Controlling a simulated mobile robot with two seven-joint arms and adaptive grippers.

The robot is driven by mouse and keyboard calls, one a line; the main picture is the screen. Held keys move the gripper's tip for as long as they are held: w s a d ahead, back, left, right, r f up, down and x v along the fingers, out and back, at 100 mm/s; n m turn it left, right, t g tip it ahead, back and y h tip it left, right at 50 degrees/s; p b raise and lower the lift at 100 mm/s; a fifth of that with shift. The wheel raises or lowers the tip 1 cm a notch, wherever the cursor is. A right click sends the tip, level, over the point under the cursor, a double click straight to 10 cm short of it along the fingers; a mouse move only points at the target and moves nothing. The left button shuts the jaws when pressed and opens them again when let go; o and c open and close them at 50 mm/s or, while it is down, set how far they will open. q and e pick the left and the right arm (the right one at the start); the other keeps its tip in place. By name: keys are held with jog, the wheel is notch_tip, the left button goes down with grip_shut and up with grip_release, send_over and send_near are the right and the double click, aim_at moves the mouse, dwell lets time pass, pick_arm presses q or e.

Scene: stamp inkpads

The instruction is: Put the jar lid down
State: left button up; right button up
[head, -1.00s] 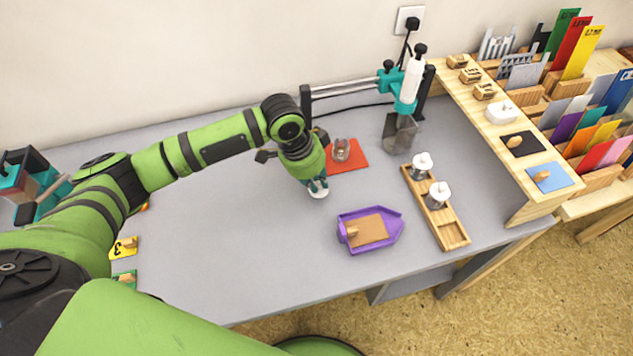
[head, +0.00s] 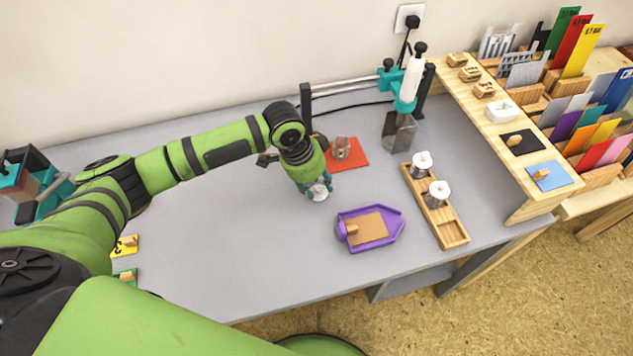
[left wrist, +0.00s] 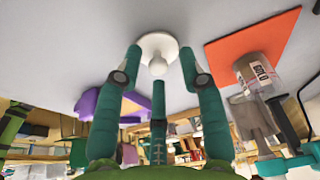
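The white round jar lid (head: 318,194) with its knob lies on the grey table, just in front of the orange mat. My left gripper (head: 316,188) is right over it. In the left wrist view the lid (left wrist: 158,44) lies flat with its knob toward me, and the gripper's three fingers stand spread around the knob, apart from it. The left gripper is open. A clear jar (head: 340,148) stands on the orange mat (head: 358,160); its "GOLD" label shows in the left wrist view (left wrist: 258,72). My right gripper is not in view.
A purple tray (head: 344,221) with a brown pad lies to the right. A wooden rack (head: 452,234) with two white-topped jars stands beyond it. A teal and black press stand (head: 405,90) is at the back. The table left of the lid is clear.

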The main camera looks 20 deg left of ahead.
pick_arm(q)
jog(key=v, duration=1.2)
